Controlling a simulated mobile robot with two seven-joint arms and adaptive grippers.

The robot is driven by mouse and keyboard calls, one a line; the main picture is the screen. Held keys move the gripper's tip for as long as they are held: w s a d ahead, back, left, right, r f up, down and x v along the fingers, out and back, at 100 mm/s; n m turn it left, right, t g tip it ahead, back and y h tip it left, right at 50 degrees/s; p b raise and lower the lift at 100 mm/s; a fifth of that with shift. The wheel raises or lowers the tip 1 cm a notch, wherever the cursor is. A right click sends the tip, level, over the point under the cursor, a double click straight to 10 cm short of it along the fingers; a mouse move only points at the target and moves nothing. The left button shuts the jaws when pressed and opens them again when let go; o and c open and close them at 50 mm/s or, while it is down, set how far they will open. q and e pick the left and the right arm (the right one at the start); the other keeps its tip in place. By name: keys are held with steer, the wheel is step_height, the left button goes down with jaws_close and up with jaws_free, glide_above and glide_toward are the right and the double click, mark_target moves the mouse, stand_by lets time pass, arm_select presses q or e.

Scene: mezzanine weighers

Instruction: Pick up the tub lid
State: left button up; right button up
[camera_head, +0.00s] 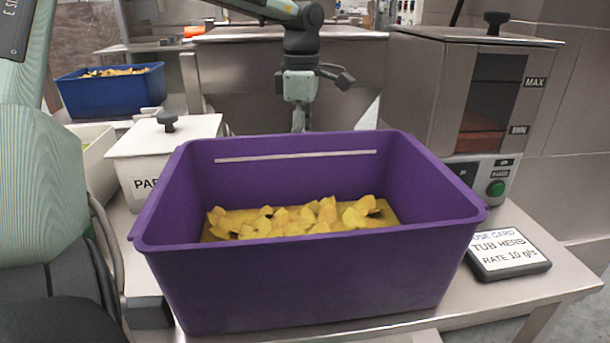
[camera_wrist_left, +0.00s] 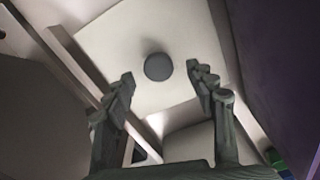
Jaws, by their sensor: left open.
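In the left wrist view a square white tub lid (camera_wrist_left: 115,50) with a round grey knob (camera_wrist_left: 158,67) fills the upper middle. My left gripper (camera_wrist_left: 163,85) is open, with its two fingers apart and the knob ahead between and just beyond the tips. Nothing is held. In the head view my left gripper (camera_head: 299,118) points down behind the purple crate (camera_head: 310,285), which hides its tips and what lies beneath. A white lidded tub (camera_head: 165,140) with a dark knob and a partly hidden label stands left of the crate. I cannot tell if both views show the same lid. My right gripper is not in view.
The crate holds yellow chunks (camera_head: 300,217) and blocks the near middle. A metal weigher (camera_head: 440,90) stands right behind it. A sign (camera_head: 508,254) reading "TUB HERB" lies right. A blue crate (camera_head: 112,92) stands far left. A purple wall (camera_wrist_left: 275,60) borders the wrist view's right.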

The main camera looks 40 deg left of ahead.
arm_select(q)
step_height(320, 180, down, 2)
steer(key=shift+f, duration=0.15)
jaws_close()
stand_by(0.4)
steer(key=shift+w, duration=0.1)
